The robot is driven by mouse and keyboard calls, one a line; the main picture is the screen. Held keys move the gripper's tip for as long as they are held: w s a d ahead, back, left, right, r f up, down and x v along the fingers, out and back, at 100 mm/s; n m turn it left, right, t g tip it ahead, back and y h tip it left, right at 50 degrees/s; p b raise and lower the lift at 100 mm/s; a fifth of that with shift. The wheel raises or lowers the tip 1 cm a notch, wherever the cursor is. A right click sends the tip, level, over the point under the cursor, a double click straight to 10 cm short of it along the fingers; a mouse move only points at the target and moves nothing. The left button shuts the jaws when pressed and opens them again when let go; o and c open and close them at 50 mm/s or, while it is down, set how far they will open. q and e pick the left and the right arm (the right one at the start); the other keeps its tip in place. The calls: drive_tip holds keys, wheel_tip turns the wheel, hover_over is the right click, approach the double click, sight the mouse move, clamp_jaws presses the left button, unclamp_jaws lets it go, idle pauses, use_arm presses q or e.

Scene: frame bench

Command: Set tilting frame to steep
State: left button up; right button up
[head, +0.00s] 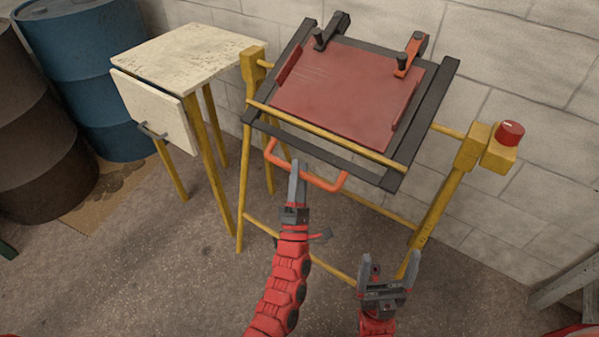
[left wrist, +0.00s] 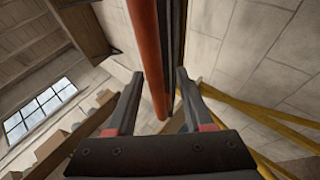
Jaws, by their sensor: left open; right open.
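The tilting frame (head: 433,105) is a dark frame holding a red panel (head: 345,92) on a yellow stand (head: 431,218), its panel leaning back toward the wall. An orange handle (head: 326,184) hangs along its front edge. My left gripper (head: 298,170) is at this handle. In the left wrist view the orange bar (left wrist: 147,50) runs between the open fingers (left wrist: 155,95), not clamped; contact cannot be told. My right gripper (head: 390,268) is open and empty, low in front of the stand's right leg. A red knob (head: 510,133) tops the stand's right side.
A small cream table (head: 190,52) with a hanging front panel (head: 153,113) stands left of the frame. Blue (head: 85,65) and brown (head: 40,140) barrels are further left. A block wall (head: 530,60) is close behind. The floor in front is clear.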

use_arm(q)
drive_tip(key=v, duration=1.7)
drive_tip(key=shift+s, duration=0.2)
drive_tip(key=shift+f, duration=0.1)
